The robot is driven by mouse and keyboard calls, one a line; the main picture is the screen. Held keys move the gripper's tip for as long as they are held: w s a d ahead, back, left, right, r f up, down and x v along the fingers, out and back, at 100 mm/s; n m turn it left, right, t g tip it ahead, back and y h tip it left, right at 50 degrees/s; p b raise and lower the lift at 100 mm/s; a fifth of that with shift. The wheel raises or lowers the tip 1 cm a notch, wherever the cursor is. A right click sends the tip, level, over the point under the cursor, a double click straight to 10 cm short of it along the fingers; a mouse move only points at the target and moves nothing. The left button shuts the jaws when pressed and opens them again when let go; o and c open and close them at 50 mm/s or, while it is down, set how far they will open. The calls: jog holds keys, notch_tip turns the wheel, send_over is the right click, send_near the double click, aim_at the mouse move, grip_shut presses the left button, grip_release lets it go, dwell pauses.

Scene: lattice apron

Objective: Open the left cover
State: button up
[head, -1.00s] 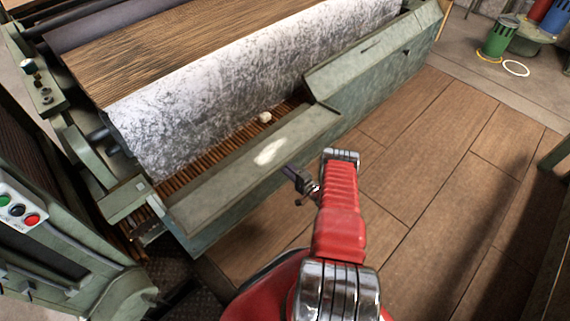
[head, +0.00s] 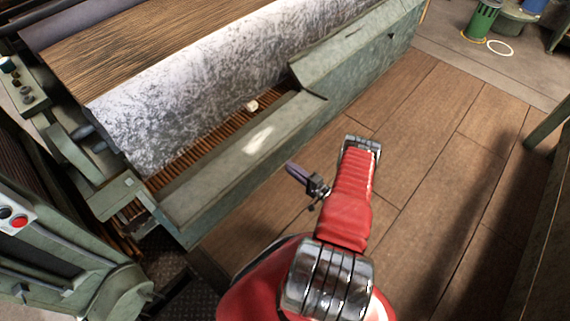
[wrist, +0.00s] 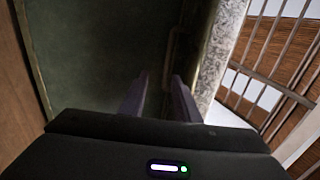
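The left cover (head: 228,152) is a flat grey-green panel with a pale worn patch, along the front of the machine in the head view. It lies low, and brown slats (head: 200,147) are exposed behind it. My gripper (head: 292,170) is in front of the machine, to the right of and apart from this panel. In the wrist view my gripper's two dark fingers (wrist: 158,85) stand apart with nothing visible between them. A dark green surface (wrist: 90,50) fills the left of that view; I cannot tell which machine part it is.
The right cover (head: 350,45) slopes up beside the left one. A mottled white sheet (head: 190,95) hangs behind, with a small pale lump (head: 251,105) on the slats. A control box (head: 15,218) stands at left. The wooden floor (head: 430,130) at right is clear.

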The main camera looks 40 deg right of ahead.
jog(key=shift+s+d, duration=0.15)
jog(key=shift+s, duration=0.8)
